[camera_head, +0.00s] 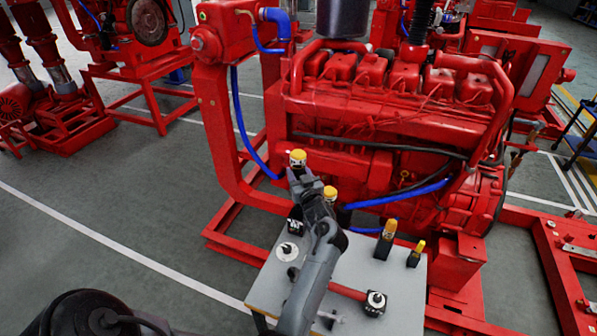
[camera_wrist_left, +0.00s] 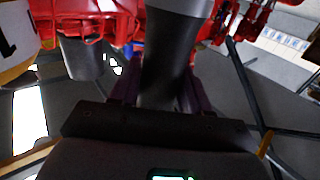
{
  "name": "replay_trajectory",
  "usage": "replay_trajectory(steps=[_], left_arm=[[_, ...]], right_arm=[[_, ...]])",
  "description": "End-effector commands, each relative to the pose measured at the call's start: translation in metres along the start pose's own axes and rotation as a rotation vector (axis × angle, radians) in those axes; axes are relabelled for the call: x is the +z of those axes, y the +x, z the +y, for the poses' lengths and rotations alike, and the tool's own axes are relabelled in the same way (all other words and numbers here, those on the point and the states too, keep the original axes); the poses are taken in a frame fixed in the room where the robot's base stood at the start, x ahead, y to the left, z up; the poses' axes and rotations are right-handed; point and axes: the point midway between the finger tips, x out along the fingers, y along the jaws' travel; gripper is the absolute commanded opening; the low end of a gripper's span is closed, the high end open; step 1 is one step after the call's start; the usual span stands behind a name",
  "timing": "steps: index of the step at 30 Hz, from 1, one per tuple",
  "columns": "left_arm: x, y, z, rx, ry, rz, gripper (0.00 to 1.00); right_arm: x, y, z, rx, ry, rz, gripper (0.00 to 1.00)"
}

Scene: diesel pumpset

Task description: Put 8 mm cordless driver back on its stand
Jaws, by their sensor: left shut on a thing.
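My left gripper (camera_head: 302,180) is over the far left part of a small grey table (camera_head: 398,300). It is shut on a dark tool with a yellow top (camera_head: 298,158), which looks like the cordless driver. In the left wrist view a dark cylinder with a grey collar (camera_wrist_left: 168,60) stands between the fingers; their tips are hidden. The tool's lower part is hidden in the head view. A black block with white marks (camera_head: 295,226) is below it; I cannot tell if it is the stand. My right gripper is not in view.
Other yellow-topped tools stand on the table: one close beside my gripper (camera_head: 330,193), an orange-topped one (camera_head: 388,232) and a small one (camera_head: 418,250). A red-handled tool with a black head (camera_head: 375,302) lies near the front. A red engine (camera_head: 390,120) rises close behind.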

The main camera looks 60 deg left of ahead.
Motion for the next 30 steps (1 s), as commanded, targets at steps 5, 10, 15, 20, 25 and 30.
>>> replay_trajectory(steps=[5,10,15,20,25,30], left_arm=[[0.019,0.001,0.000,-0.001,-0.003,0.006,0.00],[0.036,0.001,0.000,-0.001,-0.002,0.006,0.00],[0.053,0.001,0.000,-0.001,-0.003,0.005,0.00],[0.069,0.001,0.000,-0.001,-0.002,0.006,0.00],[0.083,0.002,0.000,-0.001,-0.003,0.006,0.00],[0.093,0.002,0.000,-0.001,-0.002,0.005,0.00]], right_arm=[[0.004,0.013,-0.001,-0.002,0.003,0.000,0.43],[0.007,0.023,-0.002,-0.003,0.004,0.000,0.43],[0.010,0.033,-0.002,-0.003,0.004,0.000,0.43],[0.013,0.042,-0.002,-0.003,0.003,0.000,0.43],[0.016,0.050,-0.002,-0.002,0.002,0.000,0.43],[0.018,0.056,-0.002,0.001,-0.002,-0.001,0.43]])
